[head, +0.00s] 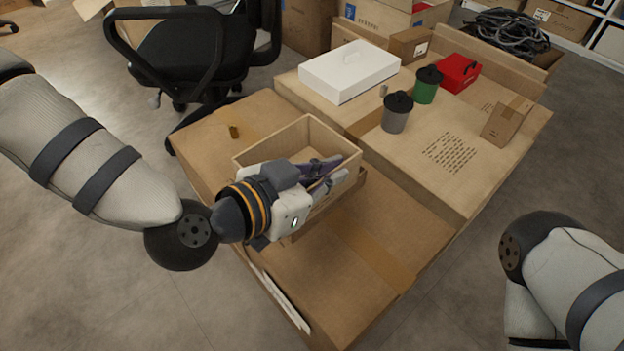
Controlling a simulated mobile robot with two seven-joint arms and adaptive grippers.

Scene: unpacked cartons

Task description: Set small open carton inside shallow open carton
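An open tan carton (270,143) with tall thin walls stands upright on the large brown box (375,235); it looks like the small open carton. A lower cardboard edge (357,186) shows just under its right corner and may be the shallow open carton, mostly hidden by the upper carton and my gripper. I cannot tell if one sits inside the other. My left gripper (340,167) is at the near wall of the upper carton, with its fingers along the near rim. Whether they pinch the wall is unclear. My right arm is at the lower right; its gripper is out of view.
Behind are a white box (350,71), a grey cup (397,112), a green cup (427,86), a red box (459,73) and a small carton (506,121). An office chair (190,45) stands at the back left. The large box's near top is clear.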

